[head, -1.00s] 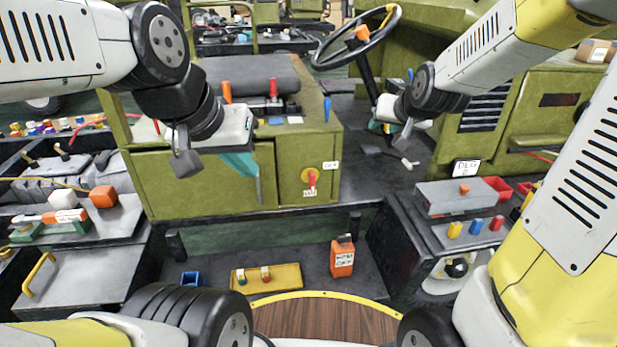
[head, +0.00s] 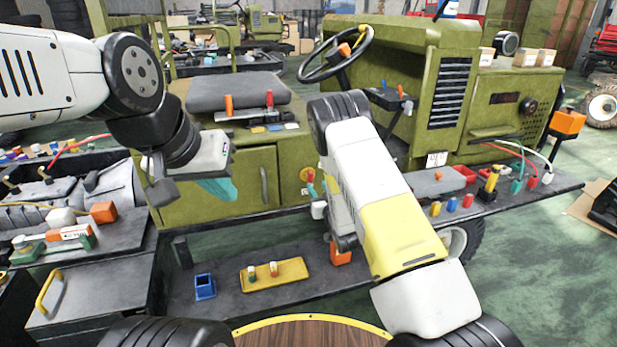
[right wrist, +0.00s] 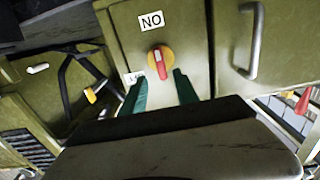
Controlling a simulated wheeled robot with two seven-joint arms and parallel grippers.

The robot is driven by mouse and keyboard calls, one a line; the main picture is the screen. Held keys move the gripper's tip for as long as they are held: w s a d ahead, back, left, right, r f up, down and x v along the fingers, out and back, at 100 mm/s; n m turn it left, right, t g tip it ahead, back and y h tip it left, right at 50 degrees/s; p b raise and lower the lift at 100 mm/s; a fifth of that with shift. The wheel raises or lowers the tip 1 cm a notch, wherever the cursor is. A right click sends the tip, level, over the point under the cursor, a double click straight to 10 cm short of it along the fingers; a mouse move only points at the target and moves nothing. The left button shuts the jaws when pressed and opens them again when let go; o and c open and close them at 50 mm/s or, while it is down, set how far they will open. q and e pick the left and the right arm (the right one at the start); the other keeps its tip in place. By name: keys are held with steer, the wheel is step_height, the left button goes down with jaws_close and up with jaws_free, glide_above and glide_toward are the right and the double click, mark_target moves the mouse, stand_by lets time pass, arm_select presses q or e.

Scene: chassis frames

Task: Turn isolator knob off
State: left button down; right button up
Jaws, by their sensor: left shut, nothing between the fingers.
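The isolator knob is a red handle on a yellow disc (head: 306,173), on the front of the green cabinet. The right wrist view shows the red handle (right wrist: 158,64) up close, nearly upright in the picture. A white label (right wrist: 151,20) reads "NO" there, apparently "ON" upside down. A second label (right wrist: 134,77) is partly hidden by a finger. My right gripper (right wrist: 160,84) is open and empty, its teal fingertips either side of and just short of the knob. My left gripper (head: 220,190) is shut and empty, in front of the cabinet's left door.
A metal door handle (right wrist: 252,40) is beside the knob's panel. A shelf below holds a yellow tray (head: 285,270), a blue box (head: 205,286) and an orange container (head: 341,256) partly behind my right arm. A steering wheel (head: 350,48) stands above.

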mark_target(312, 180)
steer(key=x, duration=0.7)
steer(key=shift+w+a+f, duration=0.15)
steer(key=shift+w+f, duration=0.05)
steer(key=shift+w, duration=0.05)
jaws_close()
